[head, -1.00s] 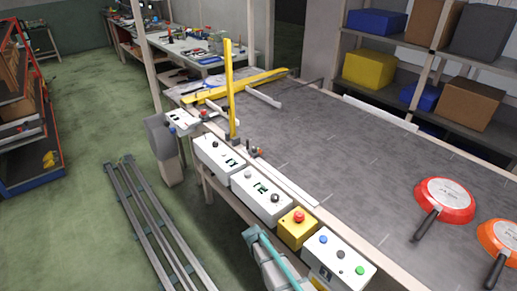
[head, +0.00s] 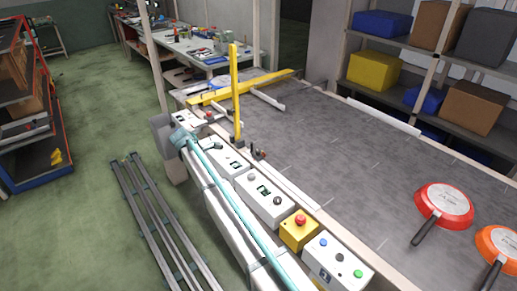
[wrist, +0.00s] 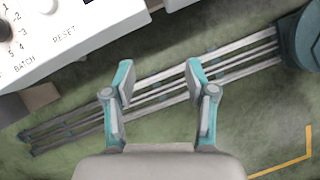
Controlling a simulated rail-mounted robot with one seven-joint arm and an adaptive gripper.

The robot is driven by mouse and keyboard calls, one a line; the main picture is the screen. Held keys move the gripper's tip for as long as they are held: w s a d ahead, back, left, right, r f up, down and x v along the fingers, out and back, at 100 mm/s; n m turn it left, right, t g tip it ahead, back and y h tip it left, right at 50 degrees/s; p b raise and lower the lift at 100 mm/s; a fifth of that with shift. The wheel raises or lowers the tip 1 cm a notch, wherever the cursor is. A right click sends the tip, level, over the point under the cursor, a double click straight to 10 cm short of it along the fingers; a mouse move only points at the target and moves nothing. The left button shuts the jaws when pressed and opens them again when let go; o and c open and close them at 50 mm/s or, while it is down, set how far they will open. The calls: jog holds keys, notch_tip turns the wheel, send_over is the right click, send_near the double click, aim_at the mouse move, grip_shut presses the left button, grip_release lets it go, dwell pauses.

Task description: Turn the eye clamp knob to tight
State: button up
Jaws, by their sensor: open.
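In the head view, a small dark and orange clamp fitting (head: 259,154) stands on the conveyor's near edge, right of the upright yellow post (head: 236,95). It may carry the eye clamp knob, but it is too small to tell which way any knob is turned. My arm reaches along the front of the control boxes, its far end left of the post and fitting. In the wrist view my gripper (wrist: 160,76) is open and empty, with its two teal fingers apart above the floor. The clamp fitting is not in the wrist view.
A white box marked BATCH and RESET (wrist: 75,38) is close to the fingers in the wrist view. Several control boxes line the conveyor (head: 340,140), including a yellow one with a red button (head: 299,230). Two pans (head: 444,204) lie at right. Metal rails (head: 160,220) lie on the floor.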

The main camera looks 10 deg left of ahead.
jog(key=w+d+r+m+g+y, duration=0.2)
jog(key=w+d+r+m, duration=0.1)
jog(key=w+d+r, duration=0.6)
jog(key=m+y+p, duration=0.1)
jog(key=m+y, duration=0.1)
jog(key=y, duration=0.1)
send_near(258, 151)
notch_tip(258, 151, down, 9)
jog(key=p, duration=0.3)
jog(key=shift+w+a, duration=0.1)
jog(key=shift+w, duration=0.05)
jog(key=shift+c, duration=0.2)
grip_shut()
